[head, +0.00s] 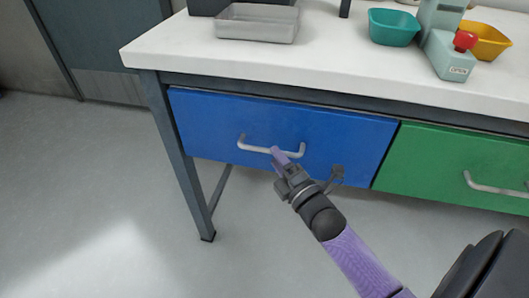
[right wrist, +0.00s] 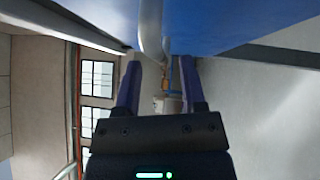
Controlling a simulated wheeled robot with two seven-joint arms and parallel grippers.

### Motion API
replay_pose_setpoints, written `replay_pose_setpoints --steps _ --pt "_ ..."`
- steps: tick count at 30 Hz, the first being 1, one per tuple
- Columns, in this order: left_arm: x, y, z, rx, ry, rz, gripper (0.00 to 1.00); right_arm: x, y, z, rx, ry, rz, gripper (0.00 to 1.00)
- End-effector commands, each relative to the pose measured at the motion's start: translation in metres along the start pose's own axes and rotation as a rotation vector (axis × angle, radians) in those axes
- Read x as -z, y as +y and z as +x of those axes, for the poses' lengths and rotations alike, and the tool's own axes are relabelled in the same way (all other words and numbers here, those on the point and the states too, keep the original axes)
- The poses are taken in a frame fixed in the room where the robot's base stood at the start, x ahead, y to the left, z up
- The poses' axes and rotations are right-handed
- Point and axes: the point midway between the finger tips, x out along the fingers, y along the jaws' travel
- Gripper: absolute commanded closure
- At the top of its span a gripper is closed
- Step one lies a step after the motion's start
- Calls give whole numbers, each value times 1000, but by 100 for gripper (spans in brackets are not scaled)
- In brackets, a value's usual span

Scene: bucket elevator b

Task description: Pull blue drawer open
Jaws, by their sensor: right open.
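The blue drawer (head: 215,120) is shut under the white worktop, with its front flush below the table's edge. Its grey bar handle (head: 252,146) runs across the lower middle of the front. My right gripper (head: 278,158) is open at the right half of the handle and overlaps it in the head view. In the right wrist view, the handle (right wrist: 151,32) comes down from the drawer's blue face (right wrist: 220,22) towards the gap between the open fingers (right wrist: 160,70). I cannot tell whether they touch it. My left gripper is not in view.
A green drawer (head: 450,160) with its own handle (head: 490,188) is to the right. On the worktop (head: 330,60) stand a metal tray (head: 257,30), a teal bowl (head: 393,30), a yellow bowl (head: 487,42) and a pale device with a red button (head: 465,41). The floor in front is clear.

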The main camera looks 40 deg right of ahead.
Motion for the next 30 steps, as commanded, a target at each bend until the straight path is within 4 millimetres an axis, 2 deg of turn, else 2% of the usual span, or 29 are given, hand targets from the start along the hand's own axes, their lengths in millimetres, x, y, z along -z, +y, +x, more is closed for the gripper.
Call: replay_pose_setpoints --steps 1,6,15,17,23,30 --pt "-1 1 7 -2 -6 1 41 0 -4 8 0 1 -1 48" --pt "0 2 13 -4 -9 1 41 0 -3 28 2 0 0 48" --pt "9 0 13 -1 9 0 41 0 0 33 3 -1 1 48" --pt "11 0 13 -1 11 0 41 0 0 33 3 -1 1 58" --pt "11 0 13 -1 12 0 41 0 -1 33 3 -1 2 100" --pt "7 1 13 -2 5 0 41 0 -1 33 3 -1 2 100"
